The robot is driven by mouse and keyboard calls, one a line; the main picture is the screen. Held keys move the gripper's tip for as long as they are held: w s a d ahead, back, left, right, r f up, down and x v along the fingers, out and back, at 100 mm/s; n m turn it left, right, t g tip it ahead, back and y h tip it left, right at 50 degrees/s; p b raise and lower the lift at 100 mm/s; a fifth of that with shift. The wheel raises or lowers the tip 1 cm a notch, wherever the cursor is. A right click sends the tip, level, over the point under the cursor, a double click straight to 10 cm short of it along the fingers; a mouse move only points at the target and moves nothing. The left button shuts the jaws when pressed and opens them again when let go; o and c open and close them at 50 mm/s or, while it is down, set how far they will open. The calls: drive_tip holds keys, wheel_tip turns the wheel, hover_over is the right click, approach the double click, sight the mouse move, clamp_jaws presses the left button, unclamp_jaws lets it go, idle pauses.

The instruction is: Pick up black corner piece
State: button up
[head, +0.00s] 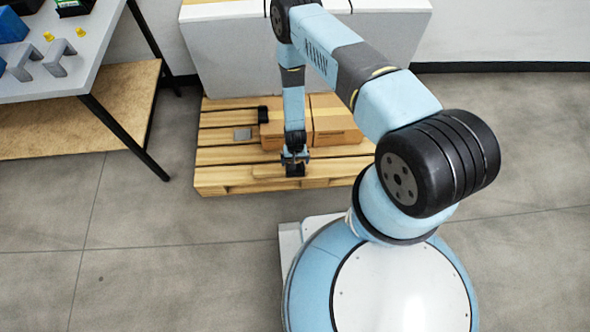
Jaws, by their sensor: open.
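My gripper (295,160) points down over the front part of the wooden pallet (222,178). It is open. A small dark block shape (295,170) shows right at its fingertips, low over the pallet boards. I cannot tell whether this is a black corner piece between the fingers or part of the gripper itself. Another small black piece (263,115) sits by the left end of the cardboard box, apart from the gripper and up and left of it. A small flat grey piece (242,134) lies on the boards left of the box.
The cardboard box (335,120) lies on the pallet behind and right of my gripper. A large white cabinet (235,50) stands behind. A table (85,55) with grey brackets (57,55), small yellow parts and blue bins is at upper left. The floor at left is clear.

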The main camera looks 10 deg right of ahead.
drive_tip(key=shift+s+f, duration=0.1)
drive_tip(key=shift+f, duration=2.35)
drive_tip(key=shift+c, duration=0.5)
drive_tip(key=c, duration=0.6)
